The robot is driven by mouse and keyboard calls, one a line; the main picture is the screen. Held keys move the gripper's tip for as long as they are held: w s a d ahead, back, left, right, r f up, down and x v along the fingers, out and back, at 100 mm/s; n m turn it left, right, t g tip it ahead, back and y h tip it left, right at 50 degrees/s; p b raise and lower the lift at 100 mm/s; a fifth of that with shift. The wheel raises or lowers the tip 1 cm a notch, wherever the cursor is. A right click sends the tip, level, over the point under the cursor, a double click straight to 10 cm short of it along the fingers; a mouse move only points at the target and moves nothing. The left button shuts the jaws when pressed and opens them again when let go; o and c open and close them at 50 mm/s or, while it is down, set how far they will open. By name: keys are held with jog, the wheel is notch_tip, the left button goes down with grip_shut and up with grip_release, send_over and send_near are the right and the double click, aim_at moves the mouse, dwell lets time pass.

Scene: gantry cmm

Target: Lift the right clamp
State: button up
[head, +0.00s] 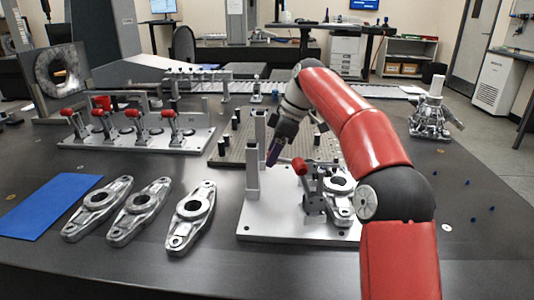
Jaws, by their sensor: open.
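A toggle clamp (312,188) with a red grip stands on the silver fixture plate (275,226), beside a metal casting (341,187) with a round bore. My red arm passes in front of the plate's right side, and anything behind it there is hidden. I cannot tell whether this is the right clamp or whether another is hidden. My gripper (272,157) hangs above the plate, up and left of the clamp's red grip and apart from it. Its dark purple fingertips point down, with nothing seen between them.
Upright silver posts (252,170) stand on the plate close to my gripper. Three loose castings (190,217) and a blue mat (45,208) lie to the left. A fixture with several red-gripped clamps (140,130) stands behind them. A dark pegged plate (228,152) lies behind my gripper.

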jog(key=shift+c, duration=0.4)
grip_shut()
jog(key=shift+d, duration=0.1)
